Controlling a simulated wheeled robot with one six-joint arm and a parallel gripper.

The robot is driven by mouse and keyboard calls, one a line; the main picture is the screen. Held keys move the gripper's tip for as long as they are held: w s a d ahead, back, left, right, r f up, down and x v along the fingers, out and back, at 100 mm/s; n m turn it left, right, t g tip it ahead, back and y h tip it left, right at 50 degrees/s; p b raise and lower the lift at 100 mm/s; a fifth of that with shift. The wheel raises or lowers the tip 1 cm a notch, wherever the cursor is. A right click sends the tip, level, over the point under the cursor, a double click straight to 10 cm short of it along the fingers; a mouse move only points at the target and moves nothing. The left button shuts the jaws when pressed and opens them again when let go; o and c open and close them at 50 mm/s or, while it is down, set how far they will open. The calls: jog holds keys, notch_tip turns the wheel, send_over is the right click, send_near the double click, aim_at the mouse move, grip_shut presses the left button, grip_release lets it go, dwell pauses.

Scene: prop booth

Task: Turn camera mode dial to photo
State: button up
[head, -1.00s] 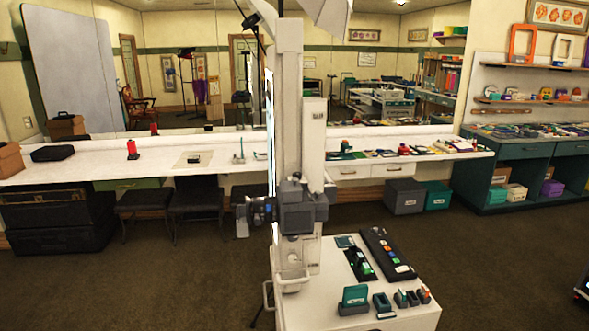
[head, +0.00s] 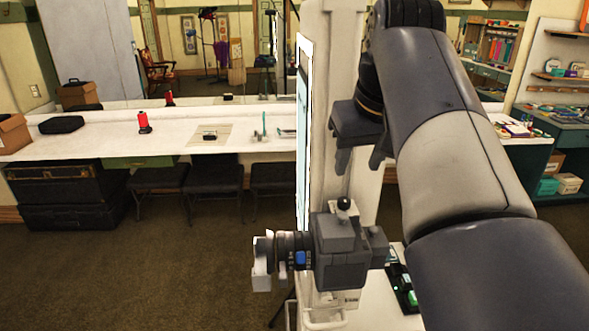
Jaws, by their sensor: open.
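The grey camera (head: 345,255) is mounted on the white booth column (head: 338,120), with its lens (head: 290,250) pointing left. A small dark knob with a pale spot (head: 343,204) stands on top of the camera body; I cannot read any mode marks, so I cannot tell how the dial is set. My gripper (head: 361,162) hangs above the camera, pointing down. Its two fingers are apart with nothing between them. The left finger is roughly above the knob in the picture, and a gap shows between them. My arm hides the area right of the camera.
A long white counter (head: 90,137) runs along the mirror wall, with a red item (head: 144,122) on it. Dark stools (head: 213,176) stand under it. A white cart top (head: 385,312) with small items is partly hidden by my arm. Open carpet lies at left.

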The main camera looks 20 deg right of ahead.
aim_at(343, 200)
jog(key=x, duration=1)
jog(key=shift+w+f, duration=0.15)
jog(key=shift+f, duration=0.1)
grip_shut()
jog(key=shift+m+p, duration=0.3)
jog(key=shift+p, duration=0.05)
jog(key=m+h, duration=0.1)
jog(key=m, duration=0.1)
jog(key=m+g+h+p, duration=0.1)
jog(key=m, duration=0.2)
jog(key=shift+w+a+m, duration=0.15)
jog(key=shift+a+m, duration=0.1)
jog(key=shift+m, duration=0.05)
jog(key=m+g, duration=0.1)
jog(key=m, duration=0.1)
jog(key=m+h, duration=0.1)
jog(key=m, duration=0.2)
jog(key=shift+w+g+p, duration=0.15)
jog(key=shift+g+p, duration=0.25)
jog(key=shift+m+h, duration=0.3)
jog(key=shift+m, duration=0.1)
